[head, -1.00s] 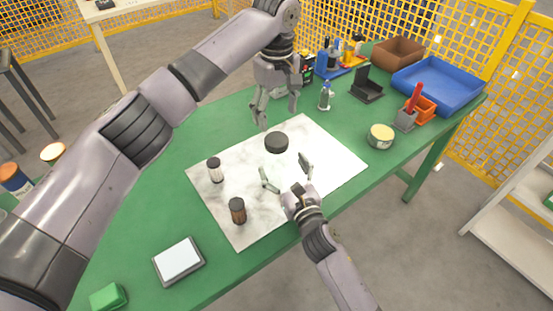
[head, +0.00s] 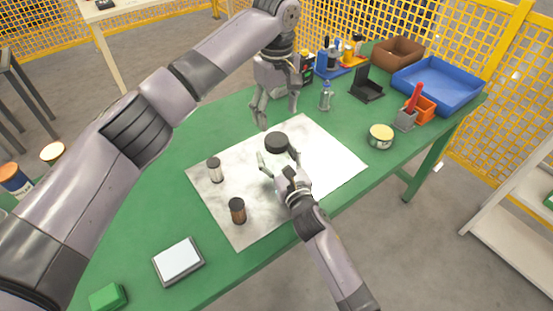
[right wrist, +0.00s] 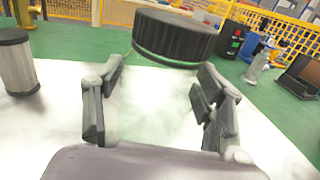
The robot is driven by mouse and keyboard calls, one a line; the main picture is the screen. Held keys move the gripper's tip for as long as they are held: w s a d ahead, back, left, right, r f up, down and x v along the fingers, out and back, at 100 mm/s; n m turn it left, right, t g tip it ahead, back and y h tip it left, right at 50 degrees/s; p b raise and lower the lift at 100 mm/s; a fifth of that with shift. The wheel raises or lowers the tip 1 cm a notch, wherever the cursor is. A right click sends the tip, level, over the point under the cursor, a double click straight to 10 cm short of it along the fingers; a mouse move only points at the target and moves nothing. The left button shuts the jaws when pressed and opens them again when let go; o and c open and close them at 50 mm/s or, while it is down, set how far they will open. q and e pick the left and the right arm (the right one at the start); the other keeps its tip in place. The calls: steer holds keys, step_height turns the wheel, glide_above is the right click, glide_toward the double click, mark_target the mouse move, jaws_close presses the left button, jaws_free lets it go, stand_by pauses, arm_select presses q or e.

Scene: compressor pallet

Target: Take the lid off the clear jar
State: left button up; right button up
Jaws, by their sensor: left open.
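The clear jar, its see-through body hard to make out, stands on the pale marbled mat (head: 225,215) with its black ribbed lid (head: 276,142) on top. The lid also shows in the right wrist view (right wrist: 175,37). My right gripper (head: 279,160) is low at the jar, its fingers spread to either side of the body just below the lid. I cannot tell whether they touch the glass. My left gripper (head: 277,115) is open and empty, pointing down above and behind the lid in the head view.
A white-bodied shaker (head: 215,170) and a brown one (head: 238,211) stand on the mat left of the jar. A round tin (head: 380,136), a small bottle (head: 325,97), a black holder (head: 367,86) and a blue tray (head: 438,84) are to the right. A flat scale (head: 179,261) lies in front.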

mark_target(276, 139)
jaws_close()
arm_select(q)
steer(key=m, duration=1.4)
steer(key=shift+m, duration=0.4)
steer(key=m, duration=1.1)
steer(key=shift+m, duration=0.4)
steer(key=m, duration=0.9)
steer(key=shift+m, duration=0.4)
steer(key=m, duration=0.8)
steer(key=shift+m, duration=0.3)
steer(key=shift+f, duration=4.05)
